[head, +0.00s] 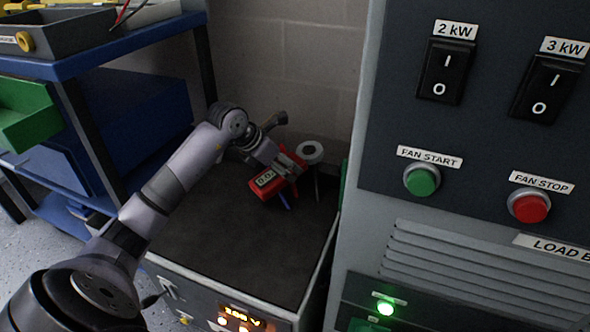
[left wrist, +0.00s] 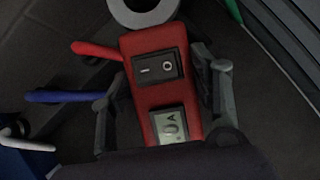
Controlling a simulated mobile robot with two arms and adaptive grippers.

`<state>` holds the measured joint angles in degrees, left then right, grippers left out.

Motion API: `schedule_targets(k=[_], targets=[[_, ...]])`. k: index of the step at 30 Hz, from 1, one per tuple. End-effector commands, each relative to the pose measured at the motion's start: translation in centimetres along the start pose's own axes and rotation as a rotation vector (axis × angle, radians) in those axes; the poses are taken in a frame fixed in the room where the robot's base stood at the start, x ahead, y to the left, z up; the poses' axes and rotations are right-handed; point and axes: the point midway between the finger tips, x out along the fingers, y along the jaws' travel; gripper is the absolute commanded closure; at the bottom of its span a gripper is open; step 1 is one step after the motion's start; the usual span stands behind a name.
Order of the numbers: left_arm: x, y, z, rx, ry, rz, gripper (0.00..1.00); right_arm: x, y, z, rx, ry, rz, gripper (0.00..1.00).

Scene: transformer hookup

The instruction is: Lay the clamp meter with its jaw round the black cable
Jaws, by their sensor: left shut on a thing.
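The clamp meter is a red body (head: 264,187) with a small display and a pale grey ring jaw (head: 310,152). My left gripper (head: 291,164) is shut on its body, over the dark top of the power supply unit. In the left wrist view the red body (left wrist: 155,88) sits between the two fingers (left wrist: 160,95), with a rocker switch and display facing the camera. The ring jaw (left wrist: 145,10) is cut by the top edge there. I cannot make out the black cable against the dark surface, nor whether anything passes through the ring. My right gripper is out of view.
The load bank cabinet (head: 450,205) stands close on the right. A blue shelf cart (head: 110,48) stands at left with a grey tray (head: 60,38). A red lever-like piece (left wrist: 97,50) and a blue one (left wrist: 58,97) lie beside the meter. The unit's front top (head: 240,255) is clear.

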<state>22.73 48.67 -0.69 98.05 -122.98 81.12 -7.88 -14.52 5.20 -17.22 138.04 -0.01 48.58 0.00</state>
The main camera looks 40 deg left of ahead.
Motion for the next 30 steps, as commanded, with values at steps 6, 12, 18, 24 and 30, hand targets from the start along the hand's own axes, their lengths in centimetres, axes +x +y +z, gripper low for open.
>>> schedule_targets(k=[6,12,18,24,30], targets=[[-0.1,0.0,0.1,0.003,-0.002,-0.001,0.82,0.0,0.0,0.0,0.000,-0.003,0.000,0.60],[0.4,0.2,0.4,0.002,-0.006,-0.003,0.82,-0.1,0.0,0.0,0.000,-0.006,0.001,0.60],[1.7,0.9,0.9,0.001,-0.007,-0.003,0.82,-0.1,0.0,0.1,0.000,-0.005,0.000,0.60],[3.2,1.4,1.0,0.002,-0.004,-0.004,0.82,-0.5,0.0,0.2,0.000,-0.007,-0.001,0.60],[4.2,1.4,0.2,0.003,-0.005,-0.003,0.82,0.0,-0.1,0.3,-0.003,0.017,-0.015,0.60]])
